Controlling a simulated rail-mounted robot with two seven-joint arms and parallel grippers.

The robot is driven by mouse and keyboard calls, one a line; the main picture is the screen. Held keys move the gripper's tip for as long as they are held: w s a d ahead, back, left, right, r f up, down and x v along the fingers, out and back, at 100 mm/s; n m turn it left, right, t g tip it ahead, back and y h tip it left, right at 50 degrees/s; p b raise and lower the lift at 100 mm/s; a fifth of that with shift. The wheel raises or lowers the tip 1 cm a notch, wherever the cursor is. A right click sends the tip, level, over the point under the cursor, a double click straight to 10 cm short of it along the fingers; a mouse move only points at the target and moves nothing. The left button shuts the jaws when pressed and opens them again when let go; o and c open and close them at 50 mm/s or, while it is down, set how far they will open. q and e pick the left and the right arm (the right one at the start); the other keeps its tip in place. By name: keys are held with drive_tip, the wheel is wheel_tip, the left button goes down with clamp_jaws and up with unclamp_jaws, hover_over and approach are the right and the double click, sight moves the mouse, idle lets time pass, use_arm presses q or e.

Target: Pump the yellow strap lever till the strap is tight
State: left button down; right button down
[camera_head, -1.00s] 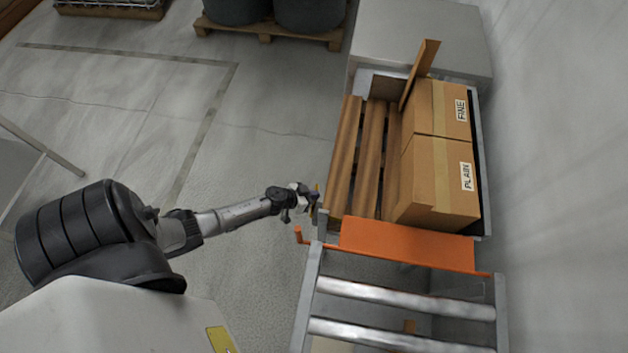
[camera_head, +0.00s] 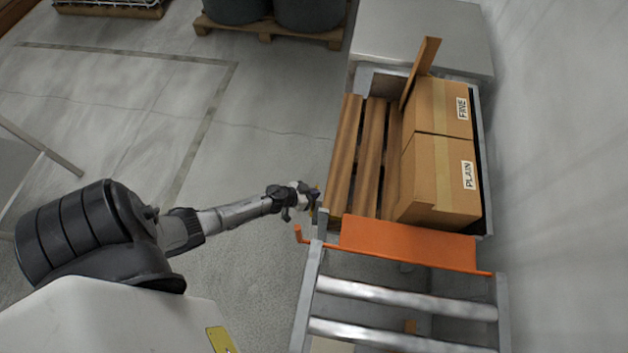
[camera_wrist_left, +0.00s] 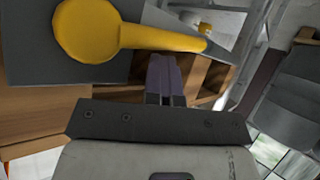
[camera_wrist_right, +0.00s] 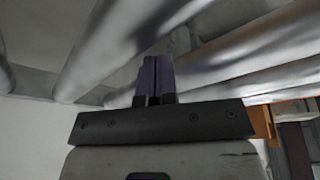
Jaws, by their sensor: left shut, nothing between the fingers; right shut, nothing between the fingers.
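The yellow strap lever (camera_wrist_left: 165,36) lies across the upper part of the left wrist view, with a large rounded end at the left and a narrower end at the right. My left gripper (camera_wrist_left: 164,62) is shut and empty, its fingertips close by the lever's narrower part; I cannot tell whether they touch. In the head view my left gripper (camera_head: 313,199) is at the left side of the wooden slats, and the lever is mostly hidden there. The strap is not clearly visible. My right gripper (camera_wrist_right: 154,65) is shut and empty near metal rollers, outside the head view.
Two cardboard boxes, marked FINE (camera_head: 445,106) and PLAIN (camera_head: 440,180), stand right of the wooden slats (camera_head: 370,155). An orange plate (camera_head: 408,243) and metal rollers (camera_head: 405,299) lie nearer.

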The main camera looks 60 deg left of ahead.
use_arm(q)
drive_tip(key=shift+w+a+f, duration=0.1)
drive_tip(key=shift+a+f, duration=0.05)
drive_tip(key=shift+f, duration=0.1)
idle(0.4)
drive_tip(key=shift+s+d+r+p, duration=0.1)
drive_tip(key=shift+r+p, duration=0.35)
drive_tip(key=shift+s+d+r+p, duration=0.1)
drive_tip(key=shift+r+p, duration=0.3)
drive_tip(key=shift+p, duration=0.05)
drive_tip(key=shift+s+d+r+p, duration=0.4)
drive_tip(key=shift+r+p, duration=0.3)
drive_tip(key=shift+p, duration=0.25)
drive_tip(key=shift+s+d+r+p, duration=0.3)
drive_tip(key=shift+r+p, duration=0.3)
drive_tip(key=shift+p, duration=0.15)
drive_tip(key=shift+s+d+r+p, duration=0.2)
drive_tip(key=shift+s+r+p, duration=0.05)
drive_tip(key=shift+r+p, duration=0.4)
